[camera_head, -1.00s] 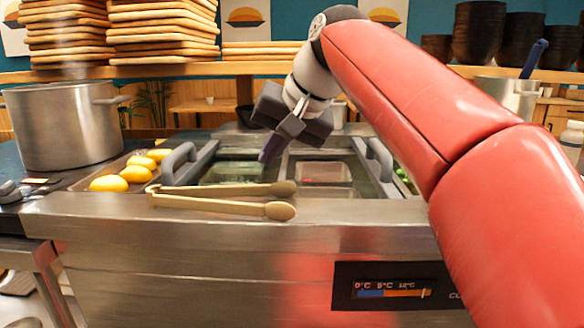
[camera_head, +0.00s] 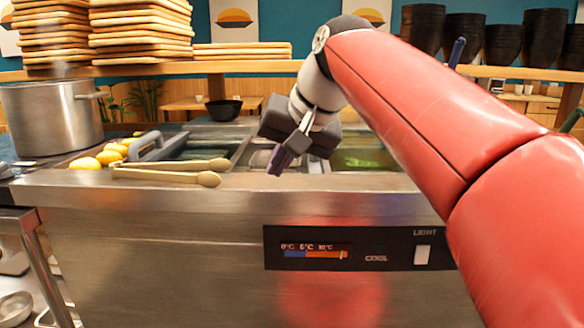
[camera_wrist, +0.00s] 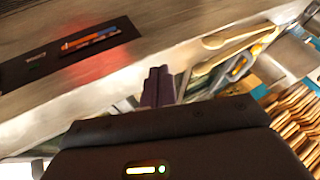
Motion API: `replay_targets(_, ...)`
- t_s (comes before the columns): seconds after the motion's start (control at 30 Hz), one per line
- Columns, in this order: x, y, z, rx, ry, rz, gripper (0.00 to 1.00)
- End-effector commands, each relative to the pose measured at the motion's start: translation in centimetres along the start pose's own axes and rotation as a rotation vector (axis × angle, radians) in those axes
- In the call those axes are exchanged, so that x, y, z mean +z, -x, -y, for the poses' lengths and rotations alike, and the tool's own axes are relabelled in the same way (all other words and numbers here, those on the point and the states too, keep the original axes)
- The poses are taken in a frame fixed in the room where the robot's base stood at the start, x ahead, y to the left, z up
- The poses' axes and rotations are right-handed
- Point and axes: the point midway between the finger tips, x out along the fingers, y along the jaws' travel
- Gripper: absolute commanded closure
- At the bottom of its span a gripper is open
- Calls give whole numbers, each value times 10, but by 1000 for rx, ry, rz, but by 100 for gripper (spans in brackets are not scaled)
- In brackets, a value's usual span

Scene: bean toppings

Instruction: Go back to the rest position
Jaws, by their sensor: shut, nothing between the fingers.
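My gripper (camera_head: 281,160) hangs from my red arm above the front edge of the steel topping counter (camera_head: 180,225). Its dark purple fingers are together with nothing between them. In the wrist view the shut fingers (camera_wrist: 158,86) point toward the counter's front edge. Wooden tongs (camera_head: 172,172) lie on the counter's front ledge, left of my gripper and apart from it; they also show in the wrist view (camera_wrist: 232,44). My arm and gripper hide part of the topping bins behind.
A large steel pot (camera_head: 52,120) stands at the left, with several yellow items (camera_head: 98,158) beside it. Stacked wooden boards (camera_head: 140,30) and dark bowls (camera_head: 463,38) stand on the shelf (camera_head: 215,68) behind. A control panel (camera_head: 345,248) is on the counter's front.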

Motion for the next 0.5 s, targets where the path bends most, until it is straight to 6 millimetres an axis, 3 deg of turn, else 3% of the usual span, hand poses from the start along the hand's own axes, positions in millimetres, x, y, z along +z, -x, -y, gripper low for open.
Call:
replay_targets(0.27,34,-2,-38,86,-5,-23,100)
replay_targets(0.37,53,-5,-57,128,-5,-31,100)
replay_targets(0.5,94,-11,-97,205,-4,-44,100)
